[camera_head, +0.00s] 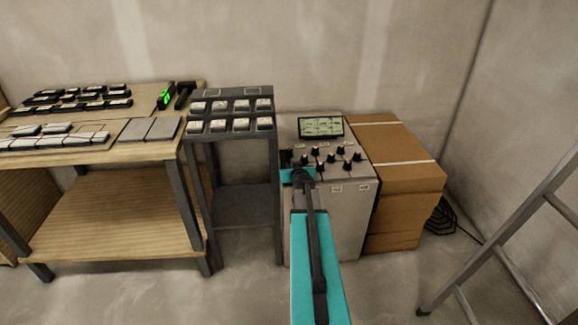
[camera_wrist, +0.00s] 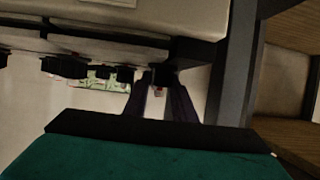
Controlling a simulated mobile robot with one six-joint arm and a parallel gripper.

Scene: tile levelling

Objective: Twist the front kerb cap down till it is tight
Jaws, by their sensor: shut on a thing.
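A grey cabinet (camera_head: 345,215) carries several black caps on its top, such as one at the right (camera_head: 356,157). My gripper (camera_wrist: 160,92) is shut on a dark cap (camera_wrist: 165,74) near the cabinet's left front corner. In the wrist view, its two dark fingers stand on either side of a small red and white mark below that cap. In the head view my teal wrist covers this spot, so I cannot see the held cap clearly or how far down it sits. More black caps (camera_wrist: 65,67) show in a row to the left in the wrist view.
A lit screen (camera_head: 321,127) stands at the cabinet's back. A dark rack (camera_head: 230,207) with several pale-topped blocks stands close on the left, beside a wooden bench (camera_head: 95,155) with tiles. Cardboard boxes (camera_head: 405,200) stand against the right side. A ladder (camera_head: 500,235) leans farther right.

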